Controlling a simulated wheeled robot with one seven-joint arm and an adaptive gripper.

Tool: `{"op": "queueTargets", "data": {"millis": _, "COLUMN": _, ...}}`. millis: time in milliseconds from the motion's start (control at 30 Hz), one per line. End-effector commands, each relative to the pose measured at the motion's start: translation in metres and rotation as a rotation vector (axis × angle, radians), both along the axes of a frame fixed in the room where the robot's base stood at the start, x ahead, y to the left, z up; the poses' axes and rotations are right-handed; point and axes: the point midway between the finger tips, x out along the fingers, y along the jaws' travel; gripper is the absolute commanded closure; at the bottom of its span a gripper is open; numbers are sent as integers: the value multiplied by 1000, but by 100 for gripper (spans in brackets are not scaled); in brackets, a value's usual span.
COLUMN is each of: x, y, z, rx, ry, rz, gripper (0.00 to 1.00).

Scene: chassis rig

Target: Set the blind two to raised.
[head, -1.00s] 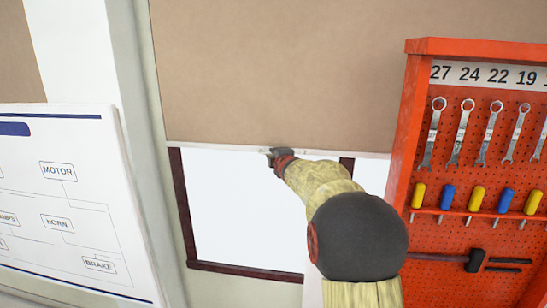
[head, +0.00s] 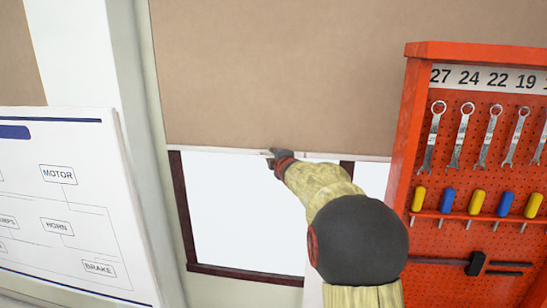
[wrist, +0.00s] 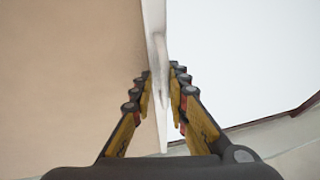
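A tan blind (head: 285,75) hangs over a window, with its pale bottom bar (head: 225,150) low over the frame. Only a strip of bright window (head: 240,205) shows below the bar. No number on the blind is visible. My gripper (head: 274,158) is at the middle of the bar. In the wrist view, my gripper's fingers (wrist: 160,85) lie on both sides of the pale bar (wrist: 156,45) and close in on it, with the tan cloth (wrist: 70,80) to the left. My arm hides part of the window and bar.
A red tool board (head: 450,200) with wrenches and coloured-handled tools stands close on the right of my arm. A white wiring chart (head: 70,200) stands at the left. Another tan panel (head: 15,60) shows at the upper left beyond a white post (head: 80,50).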

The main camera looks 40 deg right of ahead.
Motion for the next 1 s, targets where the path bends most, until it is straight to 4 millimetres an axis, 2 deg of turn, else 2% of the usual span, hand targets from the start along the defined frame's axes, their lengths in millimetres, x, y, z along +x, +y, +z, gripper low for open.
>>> {"op": "queueTargets", "data": {"millis": 133, "x": -5, "y": 2, "z": 2, "rx": 0, "ry": -1, "rz": 0, "gripper": 85}}
{"op": "queueTargets", "data": {"millis": 267, "x": -18, "y": 9, "z": 5, "rx": -1, "ry": -1, "rz": -1, "gripper": 85}}
{"op": "queueTargets", "data": {"millis": 733, "x": -89, "y": 44, "z": 19, "rx": -2, "ry": -1, "rz": -1, "gripper": 85}}
{"op": "queueTargets", "data": {"millis": 1000, "x": -105, "y": 52, "z": 21, "rx": -1, "ry": 0, "rz": 0, "gripper": 85}}
